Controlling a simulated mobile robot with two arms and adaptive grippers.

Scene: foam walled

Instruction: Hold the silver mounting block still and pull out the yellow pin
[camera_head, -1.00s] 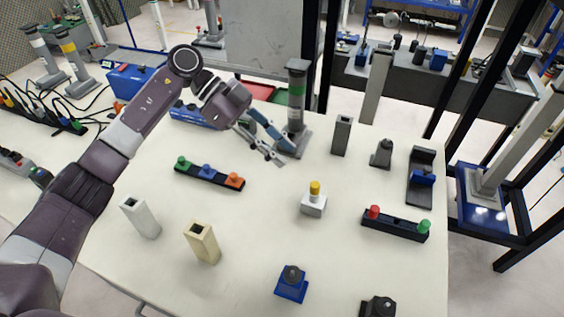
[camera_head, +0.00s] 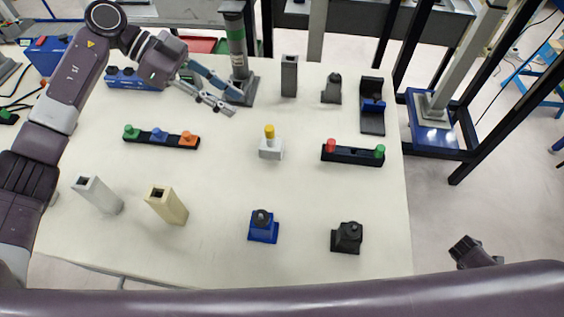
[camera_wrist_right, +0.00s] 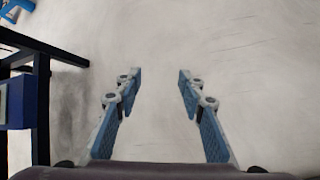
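The silver mounting block (camera_head: 271,151) stands upright near the middle of the white table, with the yellow pin (camera_head: 269,131) upright in its top. My left gripper (camera_head: 219,99) is above the table, up and to the left of the block. Its fingers are apart and nothing shows between them. My right gripper shows in the right wrist view (camera_wrist_right: 157,92), with its two blue fingers wide apart and only pale floor between and beyond them. The block and pin do not show in that view.
A rack with green, blue and orange pegs (camera_head: 171,139) lies left of the block; one with red and green pegs (camera_head: 353,155) lies right. A blue block (camera_head: 263,232) and a black block (camera_head: 347,239) stand in front. Clear table surrounds the silver block.

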